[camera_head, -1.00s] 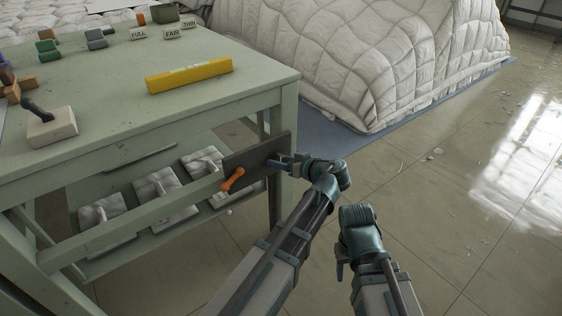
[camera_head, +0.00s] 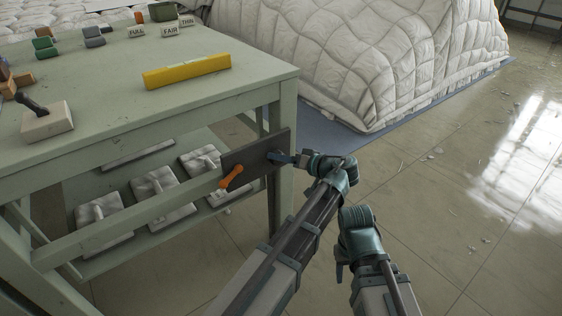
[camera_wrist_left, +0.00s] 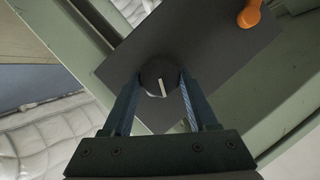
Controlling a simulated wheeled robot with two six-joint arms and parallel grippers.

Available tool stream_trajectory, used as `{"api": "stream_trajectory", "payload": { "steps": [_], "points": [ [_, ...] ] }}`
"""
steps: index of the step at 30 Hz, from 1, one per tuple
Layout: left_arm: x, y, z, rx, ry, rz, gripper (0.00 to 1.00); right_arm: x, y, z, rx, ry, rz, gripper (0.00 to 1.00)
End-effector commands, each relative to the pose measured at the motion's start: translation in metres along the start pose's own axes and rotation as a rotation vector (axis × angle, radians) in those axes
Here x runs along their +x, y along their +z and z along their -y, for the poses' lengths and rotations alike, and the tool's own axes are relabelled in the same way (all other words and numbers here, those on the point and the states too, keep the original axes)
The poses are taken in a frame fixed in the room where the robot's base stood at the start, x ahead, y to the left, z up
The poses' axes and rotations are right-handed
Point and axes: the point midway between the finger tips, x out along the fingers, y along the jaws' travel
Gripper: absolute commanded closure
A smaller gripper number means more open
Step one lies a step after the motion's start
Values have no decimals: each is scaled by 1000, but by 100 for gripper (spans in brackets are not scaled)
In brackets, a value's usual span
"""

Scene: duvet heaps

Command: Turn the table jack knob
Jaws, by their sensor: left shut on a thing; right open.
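The round black knob (camera_wrist_left: 160,80) with a white pointer line sits on a dark plate (camera_wrist_left: 205,60) on the table's side. My left gripper (camera_wrist_left: 160,88) is shut on the knob, with one finger on each side of it in the left wrist view. The white line points nearly straight up and down in that view. In the head view my left gripper (camera_head: 282,158) covers the knob at the plate's right part. An orange lever (camera_head: 232,176) is on the same plate, left of the knob. My right gripper (camera_head: 340,268) hangs low, away from the table, open.
The green table (camera_head: 120,110) carries a yellow level-like bar (camera_head: 188,71), a white block with a dark handle (camera_head: 47,122) and small labelled blocks (camera_head: 170,31). White pads (camera_head: 158,185) lie on its lower shelf. A quilted duvet heap (camera_head: 350,60) stands behind; floor at right is open.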

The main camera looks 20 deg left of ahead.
Motion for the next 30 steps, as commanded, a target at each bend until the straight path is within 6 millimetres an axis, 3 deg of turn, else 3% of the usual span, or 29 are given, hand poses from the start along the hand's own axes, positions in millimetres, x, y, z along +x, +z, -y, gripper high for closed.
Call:
{"api": "stream_trajectory", "payload": {
  "steps": [18, 30],
  "points": [
    [1, 4, -8, 519, -212, 4, 97, 45, -3, 4, 0, 0, -3, 50],
    [1, 4, -8, 727, -295, 3, 97, 63, -4, 6, 0, 0, -3, 50]
  ]
}}
